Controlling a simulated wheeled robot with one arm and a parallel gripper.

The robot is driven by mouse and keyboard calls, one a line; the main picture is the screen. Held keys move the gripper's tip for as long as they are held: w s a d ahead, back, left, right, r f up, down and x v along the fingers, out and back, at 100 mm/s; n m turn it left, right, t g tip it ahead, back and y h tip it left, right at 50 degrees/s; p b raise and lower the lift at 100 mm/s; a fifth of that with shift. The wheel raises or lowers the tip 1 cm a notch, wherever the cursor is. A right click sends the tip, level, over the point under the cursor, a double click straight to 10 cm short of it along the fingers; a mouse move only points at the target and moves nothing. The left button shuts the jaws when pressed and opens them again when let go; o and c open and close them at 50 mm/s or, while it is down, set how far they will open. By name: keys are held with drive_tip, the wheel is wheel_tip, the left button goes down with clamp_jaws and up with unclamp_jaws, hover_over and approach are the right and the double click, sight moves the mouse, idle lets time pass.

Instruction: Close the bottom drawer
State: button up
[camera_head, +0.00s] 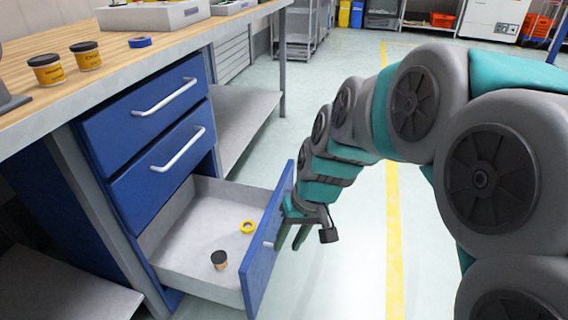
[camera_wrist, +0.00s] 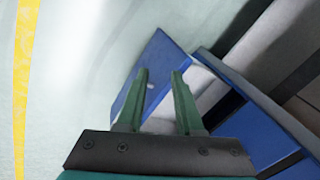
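The bottom drawer (camera_head: 262,262) of the blue cabinet is pulled well out, with its blue front facing right and its pale interior showing. The blue drawer front (camera_wrist: 158,52) lies just beyond the fingertips. I cannot tell whether they touch it.
A small dark-lidded jar (camera_head: 219,260) and a yellow tape roll (camera_head: 248,227) lie inside the drawer. The two upper drawers (camera_head: 160,165) are shut. Jars (camera_head: 47,72) and a blue tape roll (camera_head: 140,42) stand on the wooden worktop (camera_head: 120,60). The floor (camera_head: 350,270) right of the drawer is clear.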

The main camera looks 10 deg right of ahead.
drive_tip(key=shift+m+t+y, duration=0.4)
drive_tip(key=shift+m+t, duration=0.1)
drive_tip(key=shift+t, duration=0.3)
drive_tip(key=w, duration=0.3)
drive_tip(key=w+d, duration=0.1)
drive_tip(key=w, duration=0.1)
drive_tip(key=w+d, duration=0.1)
drive_tip(key=w, duration=0.2)
drive_tip(key=shift+w+p, duration=0.3)
drive_tip(key=shift+w, duration=0.05)
drive_tip(key=shift+c, duration=1.4)
drive_tip(key=shift+m+t, duration=0.6)
drive_tip(key=shift+t, duration=0.3)
drive_tip(key=w+d, duration=0.1)
drive_tip(key=w, duration=0.1)
drive_tip(key=w+d, duration=0.1)
drive_tip(key=w, duration=0.2)
drive_tip(key=w+d, duration=0.2)
drive_tip(key=shift+w+f+p, duration=0.3)
drive_tip(key=shift+w, duration=0.05)
clamp_jaws()
drive_tip(key=w+d+f+m+t+h, duration=0.1)
drive_tip(key=w+d+f+m+t, duration=0.15)
drive_tip(key=w+d, duration=0.75)
drive_tip(key=p, duration=0.2)
approach(289, 179)
wheel_tip(289, 179, down, 3)
drive_tip(key=w, duration=0.2)
drive_tip(key=shift+w+a+f, duration=0.2)
drive_tip(key=shift+a, duration=0.45)
